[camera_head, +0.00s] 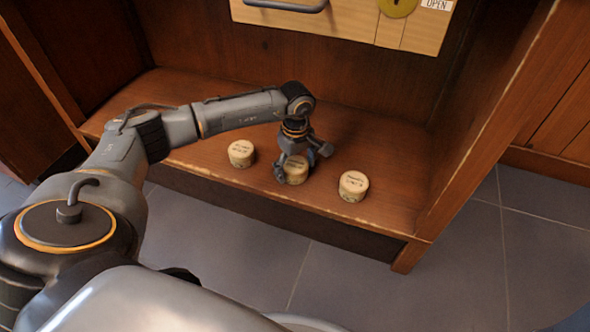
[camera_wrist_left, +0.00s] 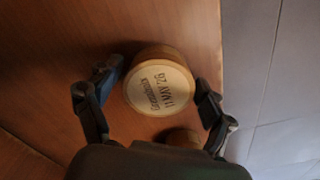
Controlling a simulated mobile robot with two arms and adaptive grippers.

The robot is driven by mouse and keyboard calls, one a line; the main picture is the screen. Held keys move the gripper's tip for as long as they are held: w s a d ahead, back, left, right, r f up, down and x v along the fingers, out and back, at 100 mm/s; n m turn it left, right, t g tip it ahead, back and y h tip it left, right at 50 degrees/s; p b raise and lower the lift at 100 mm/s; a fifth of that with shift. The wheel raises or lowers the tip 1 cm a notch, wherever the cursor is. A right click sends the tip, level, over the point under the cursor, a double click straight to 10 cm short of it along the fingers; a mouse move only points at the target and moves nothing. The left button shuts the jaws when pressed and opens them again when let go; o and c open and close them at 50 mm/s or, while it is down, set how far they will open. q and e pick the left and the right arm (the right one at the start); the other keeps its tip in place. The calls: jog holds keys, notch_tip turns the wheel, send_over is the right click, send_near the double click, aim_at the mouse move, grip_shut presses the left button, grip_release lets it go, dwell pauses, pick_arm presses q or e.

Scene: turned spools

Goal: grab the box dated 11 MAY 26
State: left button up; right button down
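Three small round cream boxes with dark lettering stand in a row on a wooden shelf. The middle box (camera_head: 296,173) is partly hidden under my left gripper (camera_head: 303,165). In the left wrist view, the box dated 11 MAY '26 (camera_wrist_left: 160,88) lies between the fingers of the left gripper (camera_wrist_left: 158,75), its lettered lid facing the camera. The fingers are spread on either side of it; I cannot tell if they touch it. The left box (camera_head: 241,153) and right box (camera_head: 353,186) have print too small to read in the head view. My right gripper is not in view.
The wooden shelf (camera_head: 210,95) has a back wall and a side panel (camera_head: 490,120) at right. A light wood panel with a dark handle (camera_head: 287,6) is above. Another round box (camera_wrist_left: 181,138) shows partly in the wrist view. Grey floor tiles (camera_head: 460,270) lie in front.

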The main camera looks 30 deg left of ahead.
pick_arm(q)
jog(key=c, duration=0.7)
jog(key=shift+o, duration=0.2)
jog(key=shift+r, duration=0.1)
